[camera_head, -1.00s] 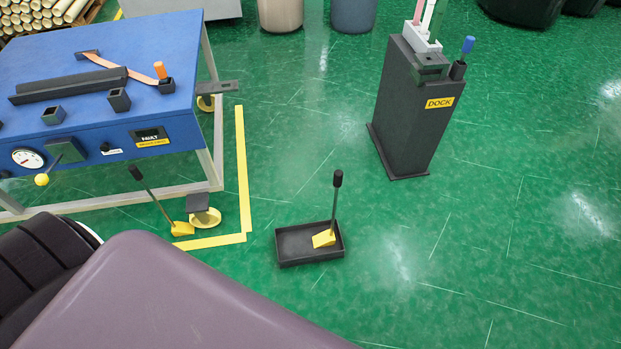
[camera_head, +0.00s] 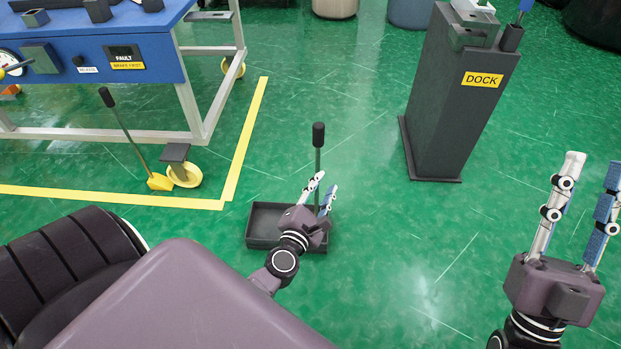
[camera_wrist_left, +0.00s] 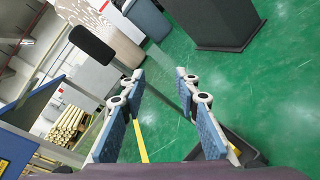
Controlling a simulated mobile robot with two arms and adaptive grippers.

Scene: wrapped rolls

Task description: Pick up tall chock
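A chock with a tall dark handle (camera_head: 318,150) stands upright in a black tray (camera_head: 262,210) on the floor; its yellow wedge is hidden behind my left gripper (camera_head: 326,180). That gripper is open at the handle's lower shaft. In the left wrist view, the black grip (camera_wrist_left: 91,47) and thin shaft (camera_wrist_left: 160,85) run slanting between the spread fingers (camera_wrist_left: 158,82); I cannot tell whether they touch. A second long-handled chock (camera_head: 159,182) leans beside the cart's caster. My right gripper (camera_head: 594,165) is open and empty above the floor at the right.
A blue-topped cart (camera_head: 125,55) stands at the left, inside yellow floor tape (camera_head: 245,140). A dark DOCK stand (camera_head: 450,105) is behind and right of the tray. Bins (camera_head: 410,12) stand at the back. Green floor between tray and dock is clear.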

